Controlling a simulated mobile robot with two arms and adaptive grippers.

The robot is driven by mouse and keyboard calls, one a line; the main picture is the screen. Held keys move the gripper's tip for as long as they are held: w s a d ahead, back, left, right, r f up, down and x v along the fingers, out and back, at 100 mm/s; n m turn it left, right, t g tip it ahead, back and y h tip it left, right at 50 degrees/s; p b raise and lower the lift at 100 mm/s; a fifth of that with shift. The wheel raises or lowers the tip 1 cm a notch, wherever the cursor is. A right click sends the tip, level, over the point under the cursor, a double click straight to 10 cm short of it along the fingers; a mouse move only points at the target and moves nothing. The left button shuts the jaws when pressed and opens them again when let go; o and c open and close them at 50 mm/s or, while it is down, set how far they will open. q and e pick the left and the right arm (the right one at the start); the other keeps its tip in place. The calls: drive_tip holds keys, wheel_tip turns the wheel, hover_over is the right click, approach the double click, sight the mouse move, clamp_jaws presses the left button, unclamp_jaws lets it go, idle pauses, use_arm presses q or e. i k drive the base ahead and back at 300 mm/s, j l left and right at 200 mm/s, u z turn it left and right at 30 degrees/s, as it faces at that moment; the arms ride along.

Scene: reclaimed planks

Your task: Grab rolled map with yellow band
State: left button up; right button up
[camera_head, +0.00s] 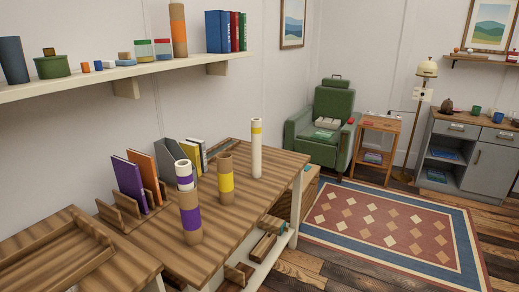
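Several rolled maps stand upright on the wooden desk (255,190). A brown roll with a wide yellow band (225,187) around its middle stands near the desk's centre. A taller, thin white roll with a yellow band (257,155) near its top stands farther back and to the right. A brown roll with a purple band (190,230) stands in front, partly covering a white roll with a purple band (184,168) behind it. Neither of my grippers shows in the head view.
Wooden book racks with a purple book (128,185) and an orange book (143,170) stand left of the rolls. A wall shelf (127,78) with jars, books and an orange-banded tube (178,28) hangs above. The rug (390,225) at right is clear.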

sight(256, 122)
drive_tip(key=u, duration=0.25)
drive_tip(key=i+l+u, duration=0.5)
drive_tip(key=l+u, duration=0.35)
